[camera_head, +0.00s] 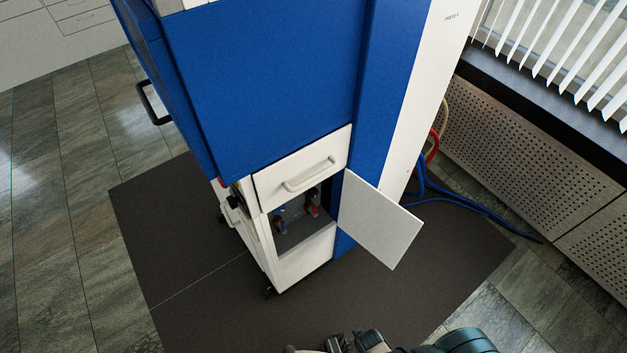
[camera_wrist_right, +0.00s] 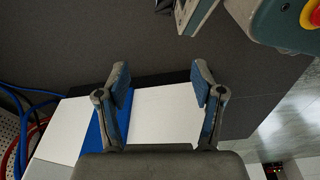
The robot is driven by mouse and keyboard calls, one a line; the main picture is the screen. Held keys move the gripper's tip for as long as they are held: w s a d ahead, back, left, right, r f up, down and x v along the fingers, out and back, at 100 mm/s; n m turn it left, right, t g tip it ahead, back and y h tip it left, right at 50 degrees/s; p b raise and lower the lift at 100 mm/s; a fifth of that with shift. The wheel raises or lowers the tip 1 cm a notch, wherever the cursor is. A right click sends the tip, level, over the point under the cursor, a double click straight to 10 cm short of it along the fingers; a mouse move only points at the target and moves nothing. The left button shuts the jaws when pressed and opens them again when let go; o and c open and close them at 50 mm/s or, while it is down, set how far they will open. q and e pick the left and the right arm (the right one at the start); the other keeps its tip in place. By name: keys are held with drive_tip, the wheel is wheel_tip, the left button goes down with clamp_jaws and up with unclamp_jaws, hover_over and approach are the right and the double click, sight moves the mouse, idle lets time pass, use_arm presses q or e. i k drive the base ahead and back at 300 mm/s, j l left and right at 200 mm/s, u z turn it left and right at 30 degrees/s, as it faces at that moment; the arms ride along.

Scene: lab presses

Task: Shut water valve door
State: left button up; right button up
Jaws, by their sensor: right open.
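The water valve door (camera_head: 382,220) is a plain white panel, swung wide open to the right of its compartment. The compartment (camera_head: 303,232) in the lower white front of the press shows valves with blue and red parts. My right gripper (camera_head: 335,344) is only partly in view at the bottom edge of the head view, nearer to me than the door and apart from it. In the right wrist view its two fingers (camera_wrist_right: 160,78) are spread and empty. My left gripper is not in view.
A white drawer with a handle (camera_head: 310,175) sits above the compartment, under the blue press body (camera_head: 270,80). Blue hoses (camera_head: 465,200) and a red one run behind the press, near a perforated radiator cover (camera_head: 520,150). The dark mat (camera_head: 200,290) before the press is clear.

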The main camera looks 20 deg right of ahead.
sight(383, 227)
drive_tip(key=k+z, duration=0.15)
drive_tip(key=k, duration=0.8)
drive_tip(key=k+l+z, duration=0.15)
drive_tip(key=k, duration=0.85)
drive_tip(key=l+u, duration=0.25)
drive_tip(key=l, duration=0.6)
drive_tip(key=l+u, duration=0.25)
drive_tip(key=l, duration=0.6)
drive_tip(key=u, duration=0.5)
drive_tip(key=i+l+u, duration=0.2)
drive_tip(key=l, duration=0.25)
drive_tip(key=i+l+u, duration=0.25)
drive_tip(key=l, duration=0.2)
drive_tip(key=l+u, duration=0.2)
drive_tip(key=l, duration=0.25)
drive_tip(key=i+l+u, duration=0.1)
drive_tip(key=l+u, duration=0.15)
drive_tip(key=l, duration=0.3)
drive_tip(key=i+l, duration=0.1)
drive_tip(key=l, duration=0.45)
drive_tip(key=i+l, duration=0.1)
drive_tip(key=l, duration=1)
drive_tip(key=i+l, duration=0.15)
drive_tip(key=l, duration=0.4)
drive_tip(key=u, duration=0.05)
